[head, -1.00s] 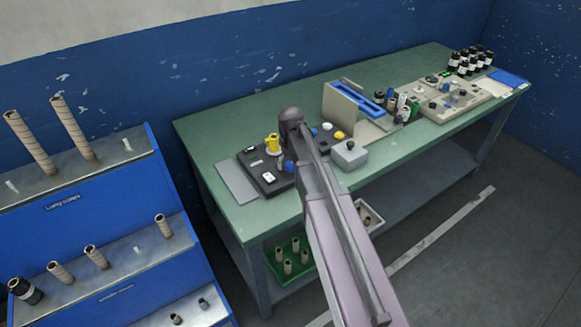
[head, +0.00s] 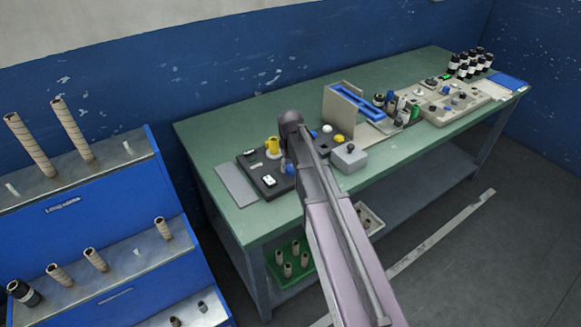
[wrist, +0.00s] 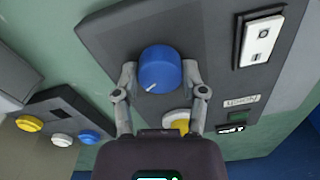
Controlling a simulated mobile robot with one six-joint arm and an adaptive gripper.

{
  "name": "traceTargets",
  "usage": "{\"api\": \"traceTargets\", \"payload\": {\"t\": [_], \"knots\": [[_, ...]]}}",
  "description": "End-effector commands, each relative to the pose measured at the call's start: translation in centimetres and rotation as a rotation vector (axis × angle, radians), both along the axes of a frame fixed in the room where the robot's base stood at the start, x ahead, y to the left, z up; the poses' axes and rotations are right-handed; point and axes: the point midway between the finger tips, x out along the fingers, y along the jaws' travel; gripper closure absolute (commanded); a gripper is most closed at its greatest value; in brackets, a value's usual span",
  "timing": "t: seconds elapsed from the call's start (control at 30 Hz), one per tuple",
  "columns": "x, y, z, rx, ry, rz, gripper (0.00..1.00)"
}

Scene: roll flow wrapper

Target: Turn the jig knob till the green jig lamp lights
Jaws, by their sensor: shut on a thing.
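A round blue knob (wrist: 159,66) stands on a dark grey panel (wrist: 205,50) in the wrist view. Its white pointer line points to the lower left of the picture. My gripper (wrist: 160,76) is shut on this knob, with one finger on each side. In the head view the blue knob (head: 289,169) shows partly beside my arm, on the dark panel at the near left of the bench. A small dark green patch (wrist: 239,117) sits by an upside-down label; I cannot tell whether it is a lamp, and it looks dim.
A white rocker switch (wrist: 261,39) and a small display (wrist: 230,129) are on the same panel. A second panel with yellow, white and blue buttons (wrist: 61,139) lies at the left. A grey box (head: 350,157) stands right of my arm on the green bench (head: 220,145).

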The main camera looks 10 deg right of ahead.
Motion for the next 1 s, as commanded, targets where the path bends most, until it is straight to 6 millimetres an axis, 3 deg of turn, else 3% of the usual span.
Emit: {"api": "traceTargets", "payload": {"t": [0.37,1.0], "knots": [[-0.06,0.07,-0.03,0.002,0.001,-0.182,0.93],[-0.09,0.1,-0.04,0.002,0.002,-0.761,0.93]]}}
